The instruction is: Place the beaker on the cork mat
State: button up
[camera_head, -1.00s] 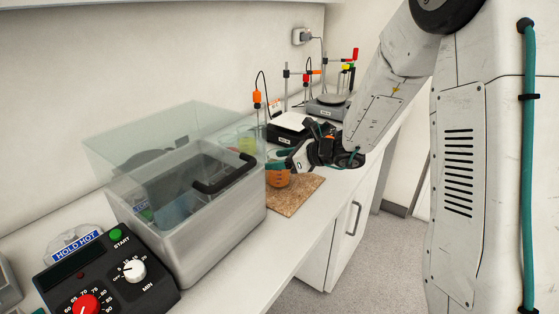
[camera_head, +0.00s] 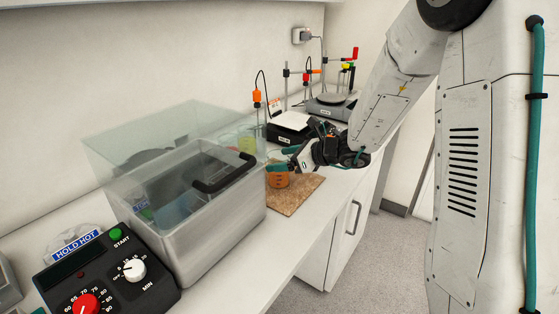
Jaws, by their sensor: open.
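The beaker (camera_head: 278,179) holds orange liquid and stands upright on the cork mat (camera_head: 297,197), near the mat's left part. The cork mat lies on the white counter just right of the metal bath. My gripper (camera_head: 282,160) is open beside and slightly above the beaker, with its fingers pointing left. The fingers partly overlap the beaker's top in this view, so I cannot tell whether they touch it.
A metal water bath (camera_head: 215,225) with a raised clear lid (camera_head: 150,135) stands left of the mat. Its control box (camera_head: 110,272) is at the front left. A beaker with yellow-green liquid (camera_head: 247,144) and stirrer plates (camera_head: 291,126) stand behind.

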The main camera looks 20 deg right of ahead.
jog(key=v, duration=1.1)
jog(key=s+a+r+n+g+h, duration=0.1)
jog(key=s+a+r+n+g, duration=0.3)
jog(key=s+n, duration=0.35)
jog(key=s+a+r+n+g, duration=0.1)
jog(key=s+a+n+g, duration=0.2)
jog(key=s+a+n, duration=0.5)
jog(key=s+d+n+h, duration=0.3)
jog(key=s+n+h, duration=0.1)
jog(key=s, duration=0.3)
jog(key=s+d+r+n+g+h, duration=0.1)
jog(key=s+d+n+h, duration=0.3)
jog(key=s+n, duration=0.3)
jog(key=shift+s+d+r+h, duration=0.2)
jog(key=shift+s+d+h, duration=0.1)
jog(key=shift+s, duration=0.25)
